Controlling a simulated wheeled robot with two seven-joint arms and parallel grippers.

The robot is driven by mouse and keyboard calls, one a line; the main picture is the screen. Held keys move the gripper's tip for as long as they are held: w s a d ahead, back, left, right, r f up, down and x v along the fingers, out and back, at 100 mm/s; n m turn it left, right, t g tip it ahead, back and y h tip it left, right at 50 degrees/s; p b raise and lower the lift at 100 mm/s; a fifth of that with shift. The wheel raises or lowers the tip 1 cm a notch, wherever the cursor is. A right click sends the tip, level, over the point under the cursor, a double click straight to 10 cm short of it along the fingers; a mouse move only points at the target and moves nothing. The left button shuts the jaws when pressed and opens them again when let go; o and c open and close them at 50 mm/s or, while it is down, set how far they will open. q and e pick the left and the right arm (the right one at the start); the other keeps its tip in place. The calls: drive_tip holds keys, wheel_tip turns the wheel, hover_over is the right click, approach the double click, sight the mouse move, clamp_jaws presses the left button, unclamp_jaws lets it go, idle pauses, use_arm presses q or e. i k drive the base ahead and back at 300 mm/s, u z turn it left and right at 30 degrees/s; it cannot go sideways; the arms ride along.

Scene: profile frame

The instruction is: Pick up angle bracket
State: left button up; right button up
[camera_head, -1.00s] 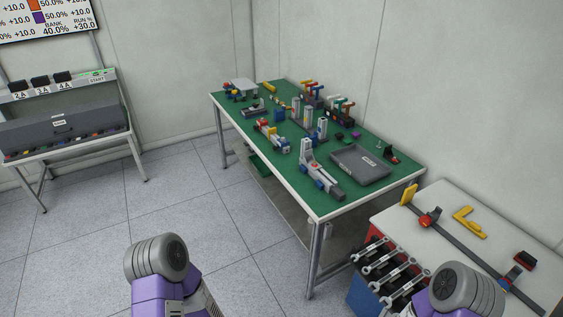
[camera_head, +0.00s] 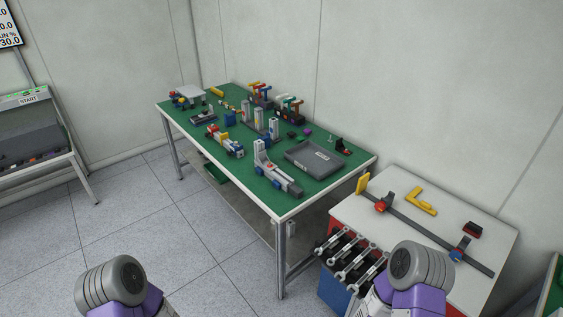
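A yellow L-shaped piece (camera_head: 421,201) lies flat on the white-topped bench (camera_head: 345,212) at the right; it looks like an angle bracket, but I cannot be sure it is the one named. A small dark upright piece with red (camera_head: 342,147) stands near the right end of the green table and is too small to identify. Only purple and grey links of my two arms show at the bottom edge. Neither gripper is in view.
The green table (camera_head: 358,165) holds a grey tray (camera_head: 315,158), clamps and several small assemblies. A dark rail (camera_head: 425,233) with red and blue clamps crosses the white bench. Wrenches (camera_head: 352,268) hang at its front left. Open floor (camera_head: 190,240) lies left of the tables.

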sight(263, 160)
drive_tip(key=u, duration=0.55)
drive_tip(key=i, duration=0.5)
drive_tip(key=u, duration=1)
drive_tip(key=i, duration=1.1)
drive_tip(key=z, duration=0.15)
